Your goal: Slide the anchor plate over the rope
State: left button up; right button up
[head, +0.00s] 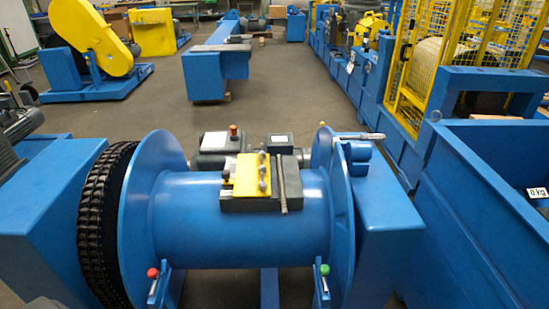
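A yellow plate (245,177), which looks like the anchor plate, lies on a dark grey block (250,205) on top of the blue drum (240,238). Several bolt-like grey parts stand along its right edge. A thin grey rod-like piece, possibly the rope (282,186), lies on the block just right of the plate, running front to back. The plate appears beside it, not over it; whether they touch I cannot tell. Neither of my grippers shows in this view.
A black chain (92,225) wraps the drum's left side. A red-topped lever (153,282) and a green-topped lever (325,285) stand in front. A grey box (215,150) sits behind the drum. A blue bin wall (470,205) stands right. Open floor lies behind.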

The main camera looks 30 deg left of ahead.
aim_at(246, 180)
jog(key=i+l, duration=0.55)
jog(key=u, duration=2.65)
